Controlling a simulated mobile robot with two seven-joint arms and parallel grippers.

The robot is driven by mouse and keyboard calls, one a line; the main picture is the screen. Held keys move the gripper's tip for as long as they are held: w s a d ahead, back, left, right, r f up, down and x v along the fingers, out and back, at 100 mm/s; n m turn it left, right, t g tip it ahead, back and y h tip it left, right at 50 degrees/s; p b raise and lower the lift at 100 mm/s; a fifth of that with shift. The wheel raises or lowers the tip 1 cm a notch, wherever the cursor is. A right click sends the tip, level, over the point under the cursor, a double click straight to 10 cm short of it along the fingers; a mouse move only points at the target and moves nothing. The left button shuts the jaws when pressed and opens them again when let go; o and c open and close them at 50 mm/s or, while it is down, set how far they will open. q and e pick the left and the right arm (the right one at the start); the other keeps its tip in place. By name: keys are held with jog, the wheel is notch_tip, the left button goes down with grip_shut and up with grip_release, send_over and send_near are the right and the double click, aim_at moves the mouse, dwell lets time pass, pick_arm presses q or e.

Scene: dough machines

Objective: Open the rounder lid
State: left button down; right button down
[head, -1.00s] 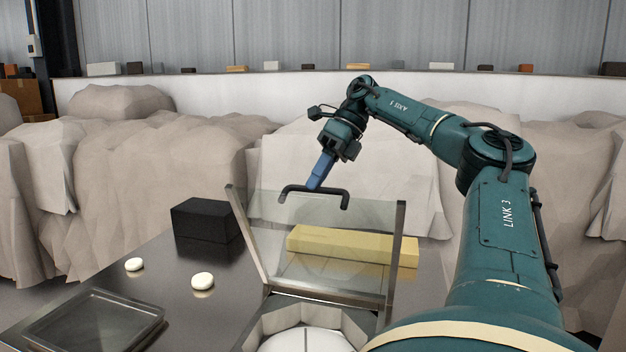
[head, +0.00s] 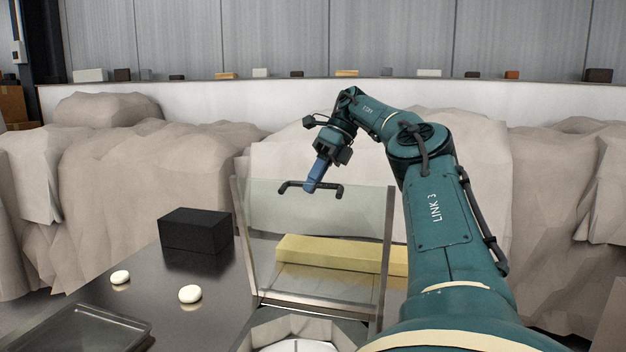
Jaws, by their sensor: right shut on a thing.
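The rounder lid (head: 340,268) is a clear panel in a metal frame, standing raised and steep above the rounder (head: 262,334). A black bar handle (head: 335,189) is at its top edge. My right gripper (head: 312,186) has blue fingers and is shut on the handle. The rounder's faceted bowl and a white disc inside it show below the lid, cut off by the bottom edge of the view. My left gripper is not in view.
Two white dough balls (head: 190,294) (head: 120,277) lie on the metal table (head: 215,275). A black box (head: 196,231) stands left of the lid, and a dark tray (head: 85,330) lies at the front left. A yellow block (head: 330,252) shows behind the lid.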

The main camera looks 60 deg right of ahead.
jog(key=shift+s+d+f, duration=0.15)
jog(key=shift+s+f, duration=0.05)
jog(key=shift+f, duration=0.45)
jog(key=c, duration=1.8)
grip_release()
jog(key=shift+o, duration=1.4)
jog(key=shift+w+d+f, duration=0.2)
jog(key=shift+w+d, duration=0.1)
jog(key=shift+d, duration=0.05)
jog(key=shift+o, duration=0.3)
jog(key=shift+a+r, duration=0.15)
jog(key=shift+r, duration=0.15)
jog(key=shift+r, duration=0.1)
